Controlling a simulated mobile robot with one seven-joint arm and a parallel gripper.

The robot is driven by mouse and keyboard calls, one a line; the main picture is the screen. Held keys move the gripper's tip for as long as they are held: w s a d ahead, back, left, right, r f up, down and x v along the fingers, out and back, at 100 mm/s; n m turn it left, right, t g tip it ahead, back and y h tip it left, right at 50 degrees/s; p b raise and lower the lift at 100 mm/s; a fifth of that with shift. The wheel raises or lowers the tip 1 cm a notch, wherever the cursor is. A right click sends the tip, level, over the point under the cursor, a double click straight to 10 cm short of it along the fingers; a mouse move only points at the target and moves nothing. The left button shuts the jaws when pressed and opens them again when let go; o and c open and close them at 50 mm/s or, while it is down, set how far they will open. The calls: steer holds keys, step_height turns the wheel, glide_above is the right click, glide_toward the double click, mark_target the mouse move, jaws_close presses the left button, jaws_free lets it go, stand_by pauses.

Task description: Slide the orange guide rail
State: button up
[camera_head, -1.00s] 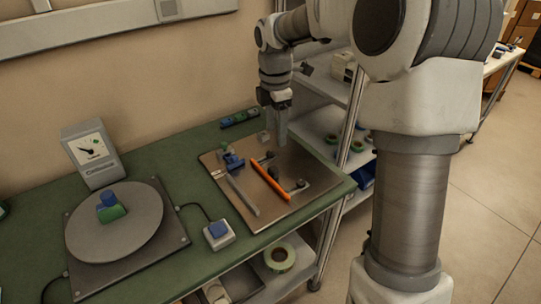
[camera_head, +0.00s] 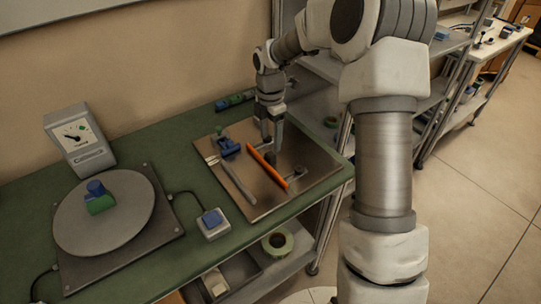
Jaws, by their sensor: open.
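The orange guide rail (camera_head: 268,166) lies slantwise on a brown metal plate (camera_head: 262,204) on the green bench. A grey rail (camera_head: 236,182) lies to its left, roughly parallel. My gripper (camera_head: 271,143) points down just behind the orange rail's far end, low over the plate. Its fingers are apart and nothing shows between them. I cannot tell whether a finger touches the rail. A dark knob (camera_head: 299,171) sits on the plate to the right of the rail's near end. A blue clamp-like block (camera_head: 228,147) sits at the plate's far left.
A round grey turntable (camera_head: 130,222) bearing a blue and a green piece stands on the left. A gauge box (camera_head: 78,138) stands behind it. A blue-buttoned switch box (camera_head: 212,223) sits before the plate. Metal shelves (camera_head: 338,152) stand right of the bench.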

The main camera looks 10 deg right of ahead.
mark_target(270, 154)
step_height(270, 154, down, 7)
steer(key=shift+f+b, duration=0.15)
steer(key=shift+b, duration=0.15)
jaws_close()
stand_by(0.3)
stand_by(1.1)
